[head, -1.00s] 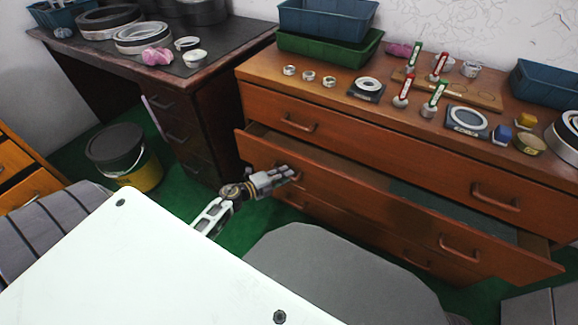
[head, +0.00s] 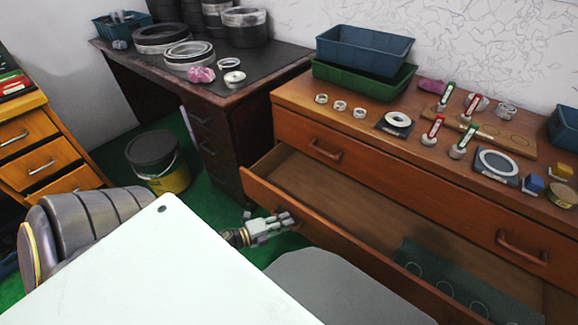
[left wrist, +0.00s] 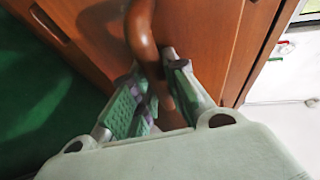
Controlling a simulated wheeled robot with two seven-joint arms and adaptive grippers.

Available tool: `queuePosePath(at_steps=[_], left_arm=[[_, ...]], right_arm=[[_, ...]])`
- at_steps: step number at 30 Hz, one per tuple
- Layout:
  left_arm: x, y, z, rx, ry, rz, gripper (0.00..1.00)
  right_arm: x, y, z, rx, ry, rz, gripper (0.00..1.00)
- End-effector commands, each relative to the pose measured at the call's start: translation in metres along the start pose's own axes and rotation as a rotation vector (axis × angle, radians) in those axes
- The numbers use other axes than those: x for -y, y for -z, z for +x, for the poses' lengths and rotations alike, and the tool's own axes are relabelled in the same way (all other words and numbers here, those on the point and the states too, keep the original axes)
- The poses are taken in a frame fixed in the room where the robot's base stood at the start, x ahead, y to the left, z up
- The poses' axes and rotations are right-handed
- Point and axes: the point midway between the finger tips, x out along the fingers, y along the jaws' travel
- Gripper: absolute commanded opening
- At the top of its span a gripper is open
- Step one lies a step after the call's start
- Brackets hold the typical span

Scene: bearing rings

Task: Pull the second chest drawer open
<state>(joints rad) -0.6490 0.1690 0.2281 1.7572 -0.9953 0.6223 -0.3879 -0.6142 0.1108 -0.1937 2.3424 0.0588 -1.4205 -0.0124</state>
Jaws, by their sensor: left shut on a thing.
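The wooden chest (head: 290,93) stands at the right of the head view. Its second drawer (head: 262,193) is pulled well out, with its wooden floor showing. A dark green insert (head: 425,262) with ring outlines lies in the drawer's right part. My left gripper (head: 287,221) is at the left part of the drawer front. In the left wrist view, the curved brown handle (left wrist: 142,38) passes between the fingers of the left gripper (left wrist: 155,92), which is shut on it. The handle is hidden behind the gripper in the head view. My right gripper is not in view.
The top drawer (head: 420,190) is shut. Rings, a blue bin (head: 365,50) and a green tray (head: 335,80) stand on the chest. A dark desk (head: 150,75) and a black-and-yellow bucket (head: 155,160) are at the left. Green floor shows between bucket and chest.

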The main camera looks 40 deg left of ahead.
Motion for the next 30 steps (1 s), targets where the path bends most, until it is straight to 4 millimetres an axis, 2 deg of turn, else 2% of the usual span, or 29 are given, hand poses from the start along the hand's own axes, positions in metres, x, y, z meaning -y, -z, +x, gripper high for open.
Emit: queuePosePath(at_steps=[14, 15, 17, 30], left_arm=[[-0.002, 0.0018, -0.0054, 0.001, -0.001, 0.0, 0.0], [-0.002, 0.0018, -0.0053, 0.001, -0.001, 0.0, 0.19], [-0.0019, 0.0018, -0.0053, 0.001, -0.001, 0.0, 0.25], [-0.0015, 0.0019, -0.0074, 0.0, -0.001, 0.0, 0.25]], right_arm=[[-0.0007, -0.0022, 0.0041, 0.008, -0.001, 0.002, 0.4], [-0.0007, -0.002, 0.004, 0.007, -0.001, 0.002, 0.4], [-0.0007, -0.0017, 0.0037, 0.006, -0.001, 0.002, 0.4], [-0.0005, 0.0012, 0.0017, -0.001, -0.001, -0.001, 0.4]])
